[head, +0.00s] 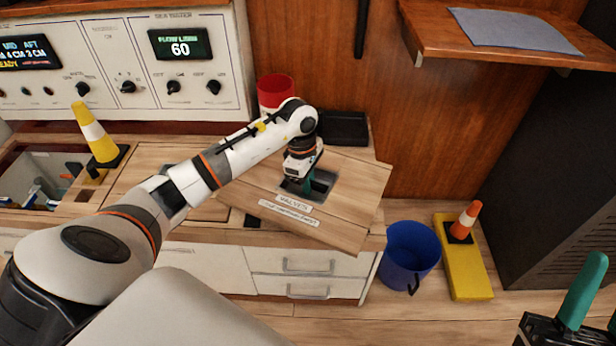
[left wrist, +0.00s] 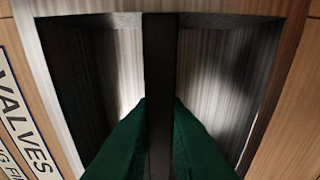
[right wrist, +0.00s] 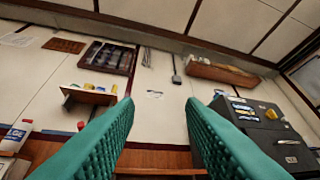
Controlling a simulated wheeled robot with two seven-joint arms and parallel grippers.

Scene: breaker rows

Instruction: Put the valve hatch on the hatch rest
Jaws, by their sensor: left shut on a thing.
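The valve hatch (head: 348,200) is a wooden panel labelled "VALVES", with a dark recessed pull. It sits askew at the counter's right end, its near edge overhanging the drawers. My left gripper (head: 309,186) reaches down into the recess. In the left wrist view, the green fingers (left wrist: 160,125) are shut on the dark bar (left wrist: 160,55) across the recess. Whether the hatch touches the counter is unclear. No label marks the hatch rest; I cannot tell which surface it is. My right gripper (right wrist: 160,108) is open and empty, also partly visible at the head view's lower right.
A shelf (head: 430,35) with a grey mat (head: 515,30) is at upper right. A red container (head: 274,92) and black tray (head: 345,128) stand behind the hatch. A blue bucket (head: 407,255) and yellow board (head: 463,270) with a cone (head: 466,220) are on the floor.

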